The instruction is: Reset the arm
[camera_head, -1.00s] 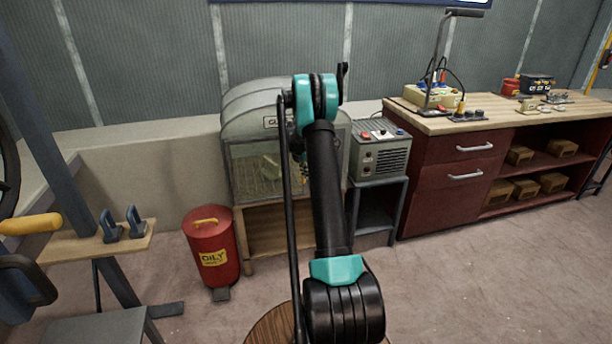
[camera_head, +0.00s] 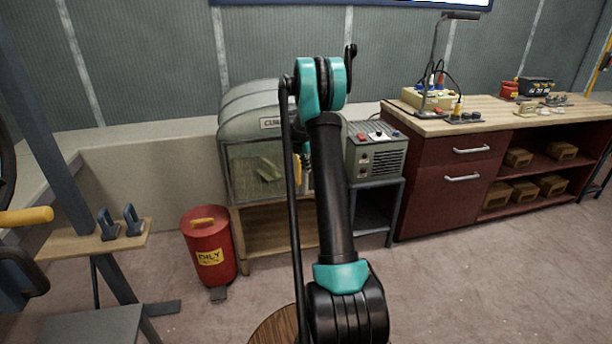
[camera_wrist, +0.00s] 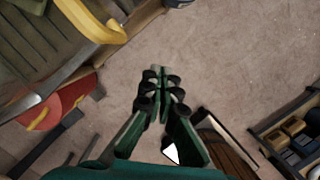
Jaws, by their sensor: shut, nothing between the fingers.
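My gripper (camera_wrist: 161,78) shows in the wrist view, pointing over bare floor. Its two green fingers with dark joints meet at the tips, with nothing between them. In the head view my arm stands raised in the middle of the picture. My gripper is hidden behind the arm there.
A grey curing cabinet (camera_head: 240,132) stands behind my arm, with a control box (camera_head: 376,153) at its right. A red waste bin (camera_head: 209,246) stands at left. A dark red workbench (camera_head: 440,188) holds tools at right. A round wooden top (camera_head: 275,328) is near my base. Open floor lies at right.

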